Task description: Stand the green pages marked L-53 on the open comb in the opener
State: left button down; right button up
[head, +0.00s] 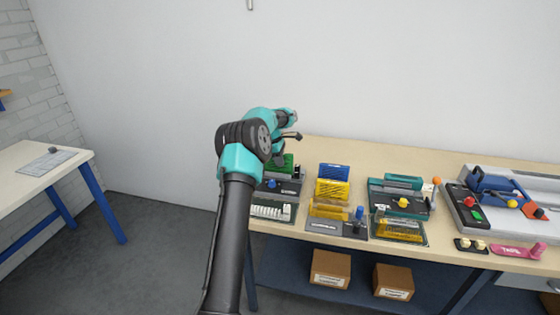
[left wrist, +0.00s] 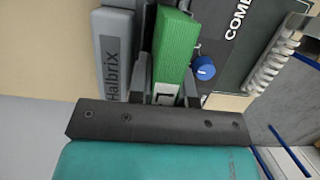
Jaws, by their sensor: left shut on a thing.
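My left gripper (head: 281,158) is shut on a block of green pages (left wrist: 176,45). In the left wrist view the green block lies between the two fingers, and a white label with an "L" shows at its near end; the rest of the marking is hidden. In the head view the green pages (head: 288,163) show partly behind my arm. A dark device lettered "COMB" (left wrist: 228,45) with a blue knob (left wrist: 203,68) lies right beside the block. A comb with pale open teeth (left wrist: 268,62) is at its right. My right gripper is not in view.
A grey piece marked "Halbrix" (left wrist: 112,60) stands close left of the green block. On the bench, blue pages (head: 334,170) and yellow pages (head: 332,188) stand to the right, then a teal device (head: 385,192) and a large grey machine (head: 466,207).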

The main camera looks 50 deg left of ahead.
pick_arm(q)
jog(key=shift+f, duration=0.6)
dwell(0.7)
jog(key=c, duration=1.3)
grip_release()
jog(key=shift+v, duration=5.5)
jog(key=shift+s+a, duration=0.1)
